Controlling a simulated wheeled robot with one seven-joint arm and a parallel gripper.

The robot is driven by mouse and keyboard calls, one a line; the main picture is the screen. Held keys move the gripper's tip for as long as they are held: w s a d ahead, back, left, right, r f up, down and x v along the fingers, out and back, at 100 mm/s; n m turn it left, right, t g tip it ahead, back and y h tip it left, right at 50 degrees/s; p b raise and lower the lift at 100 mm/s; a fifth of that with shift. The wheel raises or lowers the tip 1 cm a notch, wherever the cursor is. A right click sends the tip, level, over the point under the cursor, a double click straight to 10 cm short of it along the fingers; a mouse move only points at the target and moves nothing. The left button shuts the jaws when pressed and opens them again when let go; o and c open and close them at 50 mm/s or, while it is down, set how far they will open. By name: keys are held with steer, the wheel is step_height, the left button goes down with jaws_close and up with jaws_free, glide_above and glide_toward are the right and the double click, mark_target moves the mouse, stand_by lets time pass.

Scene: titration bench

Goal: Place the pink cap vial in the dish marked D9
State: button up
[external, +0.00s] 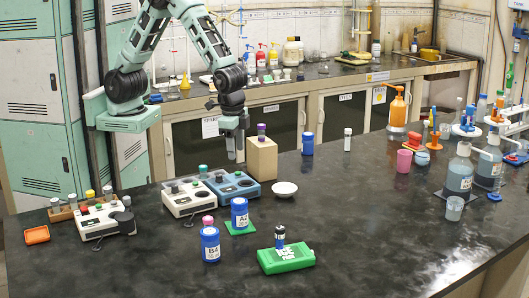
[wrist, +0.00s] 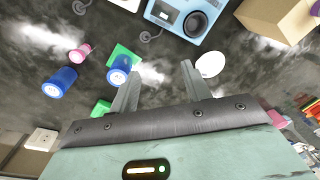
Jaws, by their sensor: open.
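The pink cap vial (external: 208,220) shows only its pink top in the external view, its body hidden behind the blue jar marked B4 (external: 210,246). In the wrist view the vial (wrist: 80,52) stands just beside a blue jar (wrist: 60,82). A small white dish (external: 284,189) sits right of the grey-blue device; it also shows in the wrist view (wrist: 210,64). No D9 mark is legible on it. My gripper (external: 234,151) is open and empty, high above the bench, behind the jars. In the wrist view its fingers (wrist: 158,75) are apart with nothing between them.
A blue jar marked A2 (external: 240,214) stands on a green mat near B4. A green box (external: 286,259) with a dark-capped vial is in front. Two devices (external: 210,193) and a tan block (external: 261,159) stand behind.

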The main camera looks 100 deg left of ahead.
steer(key=s+a+r+n, duration=0.2)
steer(key=a, duration=0.7)
steer(key=s+a+r+n, duration=0.1)
steer(key=s+a+r, duration=0.2)
steer(key=a, duration=0.5)
steer(key=s+a+r+n, duration=0.2)
steer(key=s+a+n, duration=0.2)
steer(key=s+a, duration=0.9)
steer(key=shift+s+a+r+g, duration=0.3)
steer(key=shift+s+a+r, duration=0.05)
steer(key=shift+s, duration=0.6)
steer(key=shift+o, duration=0.4)
steer(key=s+a+n, duration=0.1)
steer(key=s+n, duration=0.1)
steer(key=s, duration=0.5)
steer(key=shift+s+a, duration=0.2)
steer(key=shift+w, duration=0.1)
